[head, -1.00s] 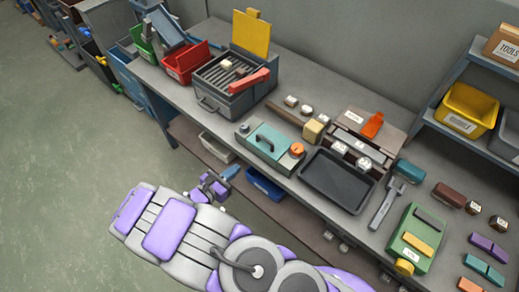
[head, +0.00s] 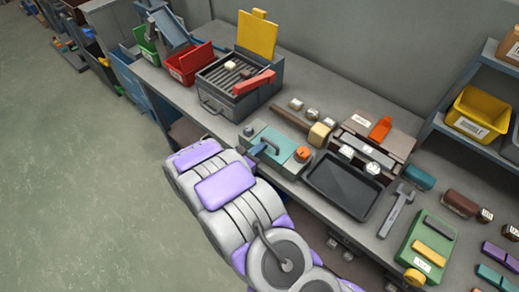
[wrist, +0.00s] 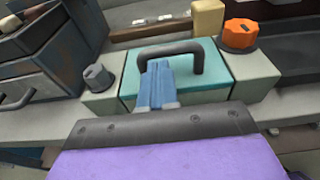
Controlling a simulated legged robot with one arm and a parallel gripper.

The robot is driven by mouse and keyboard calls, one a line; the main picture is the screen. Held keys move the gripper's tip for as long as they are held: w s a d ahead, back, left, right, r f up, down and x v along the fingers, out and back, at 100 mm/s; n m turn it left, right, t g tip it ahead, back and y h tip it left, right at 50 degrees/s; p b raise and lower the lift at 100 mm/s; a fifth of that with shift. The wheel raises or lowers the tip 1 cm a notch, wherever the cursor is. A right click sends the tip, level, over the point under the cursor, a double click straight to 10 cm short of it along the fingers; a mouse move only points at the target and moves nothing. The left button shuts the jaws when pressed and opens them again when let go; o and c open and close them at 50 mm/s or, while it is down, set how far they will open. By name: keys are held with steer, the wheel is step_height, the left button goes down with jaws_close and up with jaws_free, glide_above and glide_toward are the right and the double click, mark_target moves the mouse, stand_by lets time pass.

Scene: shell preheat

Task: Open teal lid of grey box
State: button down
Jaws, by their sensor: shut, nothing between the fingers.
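The grey box (wrist: 101,101) has a teal lid (wrist: 215,72) between its two grey ends, and the lid looks closed. A dark arched handle (wrist: 172,48) stands on the lid. A grey knob (wrist: 97,77) is on the left end and an orange knob (wrist: 240,32) is near the right end. My gripper (wrist: 157,68) is shut, its blue fingers together at the left leg of the handle. I cannot tell if they touch it. In the head view the teal lid (head: 283,138) is partly hidden by my gripper (head: 259,149).
A grill-topped grey case (head: 212,104) stands at the left, with a red bin (head: 190,65) beyond it. A mallet (head: 293,120) lies behind the box. A black tray (head: 343,186) is at its right.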

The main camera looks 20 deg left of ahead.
steer(key=shift+a, duration=0.3)
steer(key=shift+d+r, duration=0.2)
steer(key=shift+d, duration=0.45)
steer(key=shift+w+a+r+g+p, duration=0.2)
steer(key=shift+a+r+g+p, duration=0.15)
steer(key=shift+p, duration=0.8)
